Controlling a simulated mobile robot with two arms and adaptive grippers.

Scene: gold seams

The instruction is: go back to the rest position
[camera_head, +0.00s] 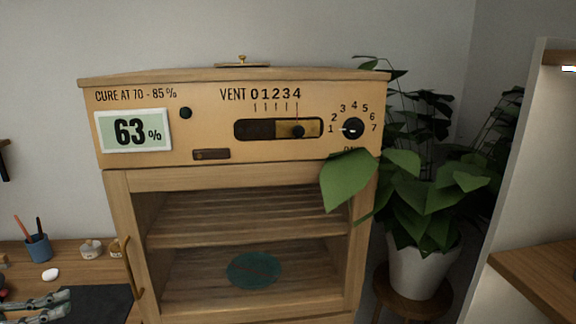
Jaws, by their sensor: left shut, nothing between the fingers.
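My left gripper (48,304) shows at the lower left corner, over the dark mat on the wooden table; its fingers are together and hold nothing. My right gripper is out of the picture. A wooden curing cabinet (240,178) stands in the middle. Its display (134,131) reads 63 %, beside the words "CURE AT 70 - 85 %". The vent slider knob (299,132) sits near the 4 mark. The dark dial (352,128) points toward 1. A teal round plate (253,270) with a dark seam lies on a shelf inside.
The table (70,254) at left holds a blue cup (38,248) with tools, small jars (92,249) and a white pebble-like thing (50,274). A potted plant (420,262) on a stool stands right of the cabinet, one leaf overlapping its front. A wooden shelf (540,270) is at far right.

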